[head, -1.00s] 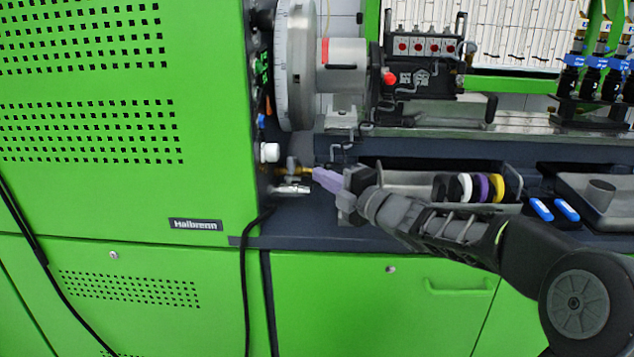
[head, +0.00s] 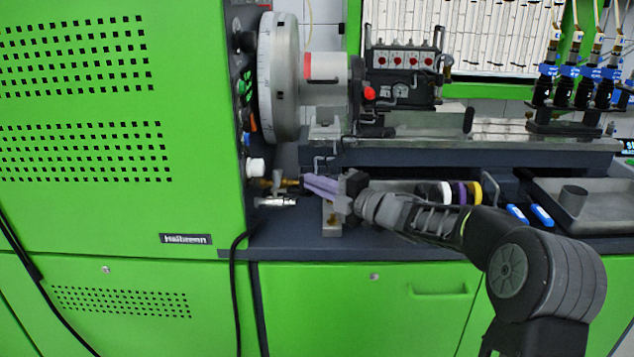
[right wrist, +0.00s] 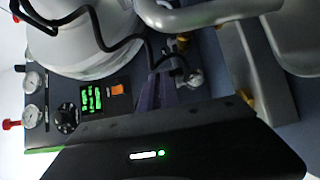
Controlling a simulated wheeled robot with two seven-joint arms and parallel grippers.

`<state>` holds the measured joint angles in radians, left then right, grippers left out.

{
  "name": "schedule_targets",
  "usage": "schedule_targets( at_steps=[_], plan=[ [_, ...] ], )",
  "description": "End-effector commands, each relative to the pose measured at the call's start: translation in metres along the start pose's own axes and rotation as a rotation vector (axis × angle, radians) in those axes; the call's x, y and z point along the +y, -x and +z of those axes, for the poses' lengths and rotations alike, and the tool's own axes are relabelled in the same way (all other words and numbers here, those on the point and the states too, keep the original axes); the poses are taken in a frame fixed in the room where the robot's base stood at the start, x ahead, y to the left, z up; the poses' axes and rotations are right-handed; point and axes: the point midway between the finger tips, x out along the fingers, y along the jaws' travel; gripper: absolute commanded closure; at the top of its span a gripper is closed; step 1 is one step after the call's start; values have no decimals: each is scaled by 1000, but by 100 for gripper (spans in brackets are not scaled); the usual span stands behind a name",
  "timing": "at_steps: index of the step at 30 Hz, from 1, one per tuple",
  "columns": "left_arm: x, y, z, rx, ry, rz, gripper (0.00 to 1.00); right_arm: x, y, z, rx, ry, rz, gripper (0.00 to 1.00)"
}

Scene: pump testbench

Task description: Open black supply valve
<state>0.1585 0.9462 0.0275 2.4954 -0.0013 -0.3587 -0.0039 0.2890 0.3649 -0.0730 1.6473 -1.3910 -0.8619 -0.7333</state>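A small brass fitting with a dark handle (head: 277,180) sticks out of the green cabinet's right side, below a white knob (head: 256,167). It may be the black supply valve; its handle is too small to tell clearly. A silver fitting (head: 275,202) is just below it. My right gripper (head: 305,184) points left with its purple fingers close to the brass fitting's right end. I cannot tell whether they touch. In the right wrist view, the purple fingers (right wrist: 158,92) are partly hidden by the gripper body, with a metal fitting (right wrist: 191,78) beside them. My left gripper is out of view.
A large grey drum (head: 279,77) stands above the fittings. A black cable (head: 237,290) hangs down the cabinet front. A tray (head: 600,205) and two blue-capped items (head: 530,215) are at the right. The dark bench top (head: 290,238) is clear in front of the fittings.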

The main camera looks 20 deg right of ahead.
Motion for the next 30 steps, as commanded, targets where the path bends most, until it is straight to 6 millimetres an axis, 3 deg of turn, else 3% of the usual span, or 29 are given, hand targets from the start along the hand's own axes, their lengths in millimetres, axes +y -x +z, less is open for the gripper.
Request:
schedule_targets(
  at_steps=[11,24,30],
  plan=[
    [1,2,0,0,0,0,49,16,-3,3,-13,0,10,100],
    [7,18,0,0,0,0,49,94,5,-5,0,7,20,100],
    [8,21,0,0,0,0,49,108,8,-4,-1,5,13,100]
  ],
)
